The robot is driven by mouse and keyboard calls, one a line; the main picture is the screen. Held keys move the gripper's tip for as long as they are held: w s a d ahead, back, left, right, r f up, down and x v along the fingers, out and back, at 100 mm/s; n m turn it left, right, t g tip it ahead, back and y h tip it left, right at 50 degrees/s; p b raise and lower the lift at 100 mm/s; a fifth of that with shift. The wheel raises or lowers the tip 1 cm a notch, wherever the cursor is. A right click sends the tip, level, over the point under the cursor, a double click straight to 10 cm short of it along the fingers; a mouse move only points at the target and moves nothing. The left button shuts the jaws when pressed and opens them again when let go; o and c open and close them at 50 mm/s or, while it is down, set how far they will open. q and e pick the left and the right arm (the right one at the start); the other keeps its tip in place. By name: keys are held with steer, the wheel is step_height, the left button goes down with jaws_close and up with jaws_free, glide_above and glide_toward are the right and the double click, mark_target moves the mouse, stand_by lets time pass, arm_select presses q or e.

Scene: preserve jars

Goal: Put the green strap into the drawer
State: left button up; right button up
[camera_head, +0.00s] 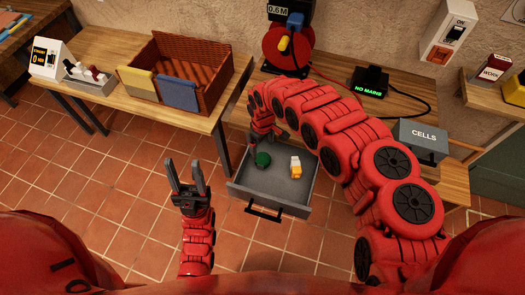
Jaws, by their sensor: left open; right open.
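The green strap (262,159), a small rolled bundle, is at the left inside the open grey drawer (240,191); I cannot tell whether it rests on the drawer floor. My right arm arches over the drawer from the right. Its gripper (277,139) is open, just above and beside the strap, and the arm hides part of it. My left gripper (187,180) is open and empty, pointing up over the tiled floor to the left of the drawer.
A yellow and white item (295,168) stands in the drawer, right of the strap. A brown crate (203,60) with yellow and blue cloths stands on the left table. A red cable reel (288,48), a CELLS box (423,138) and a NO MAINS unit (370,80) are on the right bench.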

steer(key=shift+r, duration=1.7)
